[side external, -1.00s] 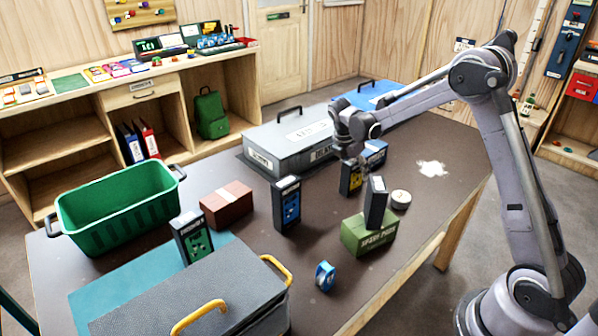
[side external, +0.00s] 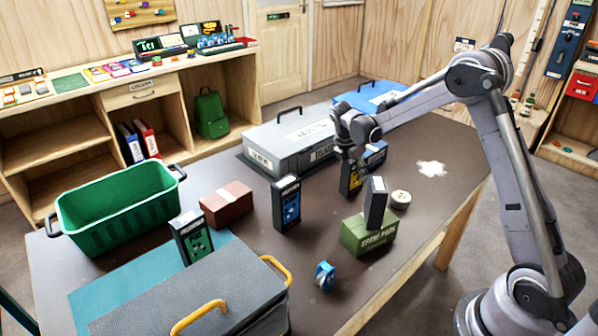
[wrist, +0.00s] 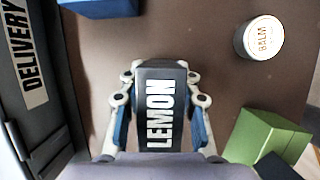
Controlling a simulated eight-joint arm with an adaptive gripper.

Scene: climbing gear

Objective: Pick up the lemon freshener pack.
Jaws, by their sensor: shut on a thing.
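The lemon freshener pack (wrist: 161,112) is a dark upright box with white LEMON lettering on its top face in the wrist view. In the side view the pack (side external: 350,181) shows a dark body with a yellow panel, standing at or very near the table top. My gripper (wrist: 160,120) has one finger on each side of the pack and is shut on it. In the side view my gripper (side external: 356,160) comes down over the pack from above. The fingertips are partly hidden there.
A green box (side external: 367,236) carrying a dark pack (side external: 375,203) stands close in front. A round balm tin (side external: 400,199) is to the right, a blue box (side external: 376,156) behind. A grey delivery case (side external: 285,155) lies behind left. A blue-panelled pack (side external: 286,205) stands left.

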